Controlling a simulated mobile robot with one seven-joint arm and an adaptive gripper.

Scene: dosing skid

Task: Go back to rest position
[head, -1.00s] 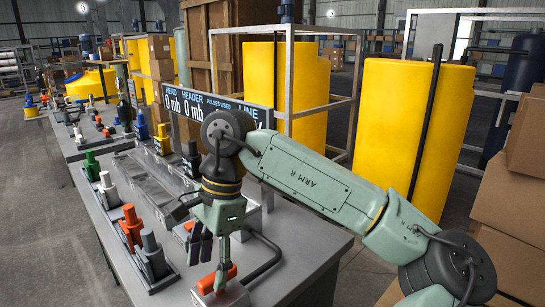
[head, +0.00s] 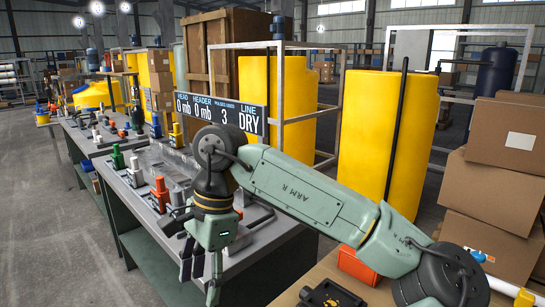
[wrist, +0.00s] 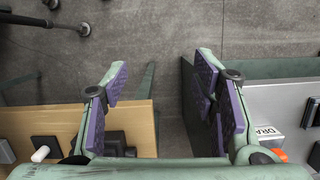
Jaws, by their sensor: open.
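My gripper (head: 200,272) points down at the end of my pale green arm in the head view. Its fingers are apart and hold nothing. It hangs beside the front edge of the grey workbench (head: 262,250), clear of the bench things. In the wrist view, bare concrete floor shows between the purple-padded fingers of my gripper (wrist: 160,95). The display board (head: 222,115) behind my arm reads 0 mb, 0 mb, 3 and DRY.
Colored valve-like parts, such as a green one (head: 118,158) and an orange one (head: 160,190), stand on the bench. A wooden table (wrist: 125,130) is left in the wrist view. Cardboard boxes (head: 490,190) are stacked at right. Yellow tanks (head: 385,135) stand behind.

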